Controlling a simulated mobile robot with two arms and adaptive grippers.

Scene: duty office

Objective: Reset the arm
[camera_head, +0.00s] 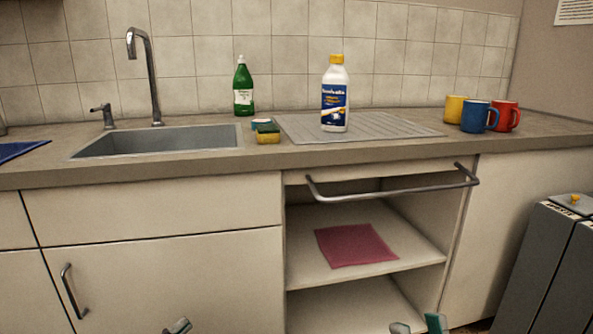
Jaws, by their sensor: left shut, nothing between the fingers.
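My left gripper (178,326) shows only its fingertips at the bottom edge, in front of the lower cabinet door. The fingers are shut with nothing between them. My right gripper (418,327) shows at the bottom edge, in front of the open cabinet's lower compartment. Most of both grippers is cut off by the frame.
The counter (190,166) carries a sink (160,141), a white bottle (335,95) on the drainboard (385,127), a green bottle (243,88), a sponge (267,133) and several mugs. A rail (395,191) crosses the open cabinet, where a red cloth (355,245) lies. Dark bins (545,265) stand at right.

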